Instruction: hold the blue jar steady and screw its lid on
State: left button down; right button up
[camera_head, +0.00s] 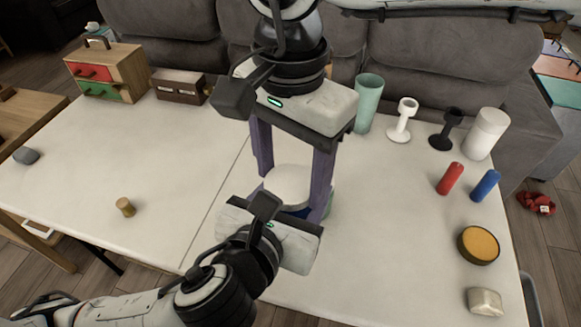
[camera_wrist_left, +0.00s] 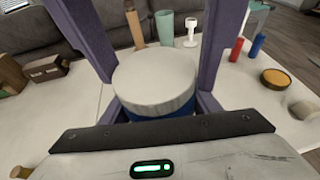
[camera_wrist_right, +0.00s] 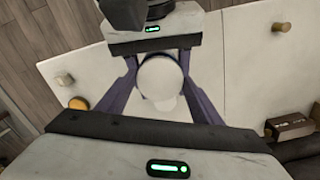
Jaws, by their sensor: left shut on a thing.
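The blue jar (camera_head: 297,213) stands on the white table, mostly hidden behind my left gripper; a blue band of it shows in the left wrist view (camera_wrist_left: 163,117). The round white lid (camera_head: 287,184) sits level at the jar's top and also shows in the left wrist view (camera_wrist_left: 155,82) and the right wrist view (camera_wrist_right: 160,80). My left gripper (camera_head: 292,213) comes in low from the front and is shut on the jar. My right gripper (camera_head: 290,180) points straight down from above, open, with purple fingers on either side of the lid. Whether the threads are engaged is hidden.
A teal cup (camera_head: 368,103), white goblet (camera_head: 402,122), black goblet (camera_head: 444,132) and white cylinder (camera_head: 487,133) stand behind right. Red (camera_head: 450,178) and blue (camera_head: 486,185) cylinders and a yellow-topped tin (camera_head: 478,245) are farther right.

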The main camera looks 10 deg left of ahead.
jog(key=c, duration=0.6)
jog(key=shift+o, duration=0.2)
jog(key=m, duration=0.3)
jog(key=o, duration=1.2)
jog(key=shift+r, duration=2.25)
